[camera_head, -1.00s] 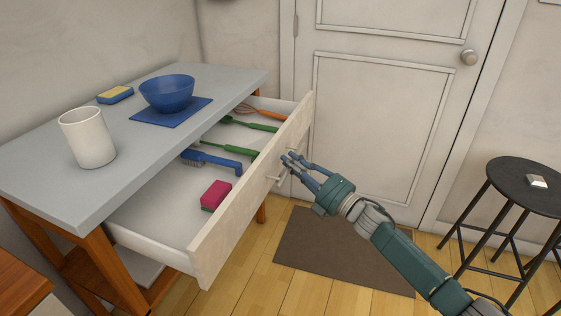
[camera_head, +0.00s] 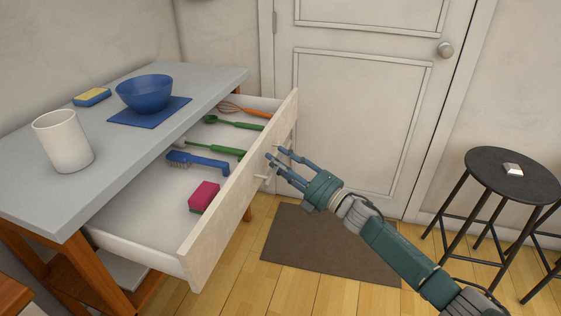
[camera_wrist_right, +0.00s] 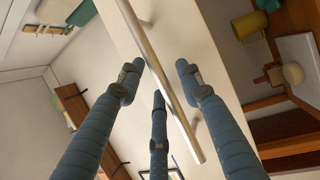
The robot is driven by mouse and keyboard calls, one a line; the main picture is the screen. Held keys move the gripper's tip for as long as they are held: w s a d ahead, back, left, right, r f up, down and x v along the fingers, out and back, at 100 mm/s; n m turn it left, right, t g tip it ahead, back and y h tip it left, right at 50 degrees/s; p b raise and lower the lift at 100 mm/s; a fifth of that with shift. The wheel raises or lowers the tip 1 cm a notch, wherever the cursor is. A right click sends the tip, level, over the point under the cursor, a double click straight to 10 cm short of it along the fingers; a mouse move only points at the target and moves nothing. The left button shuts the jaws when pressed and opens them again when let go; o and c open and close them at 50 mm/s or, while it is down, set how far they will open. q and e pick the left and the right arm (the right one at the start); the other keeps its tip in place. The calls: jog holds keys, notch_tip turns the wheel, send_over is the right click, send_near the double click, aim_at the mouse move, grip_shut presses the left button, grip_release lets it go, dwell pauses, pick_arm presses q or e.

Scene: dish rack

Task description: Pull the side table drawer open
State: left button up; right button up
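The side table (camera_head: 200,92) has a grey top and an orange-brown wooden frame. Its pale drawer (camera_head: 230,215) stands far out, with its inside showing. The drawer's bar handle (camera_head: 262,177) is on the front panel, partly hidden by my right gripper (camera_head: 275,156). That gripper's fingers are spread apart at the handle. In the right wrist view the metal handle (camera_wrist_right: 168,88) runs between the spread fingers, which do not look closed on it. Whether any finger touches it I cannot tell. My left gripper is not in view.
The drawer holds a pink sponge (camera_head: 203,196), a blue brush (camera_head: 198,160), green utensils and a whisk (camera_head: 243,109). A white cup (camera_head: 63,141), blue bowl (camera_head: 145,93) and yellow-blue sponge (camera_head: 92,97) are on top. A black stool (camera_head: 497,178) stands right; a brown mat (camera_head: 330,245) lies on the floor.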

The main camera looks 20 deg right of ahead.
jog(key=shift+s, duration=0.1)
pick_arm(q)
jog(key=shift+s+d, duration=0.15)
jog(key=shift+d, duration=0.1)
pick_arm(e)
jog(key=v, duration=1.1)
jog(key=shift+s+d, duration=0.25)
jog(key=shift+s, duration=0.05)
jog(key=shift+f, duration=0.15)
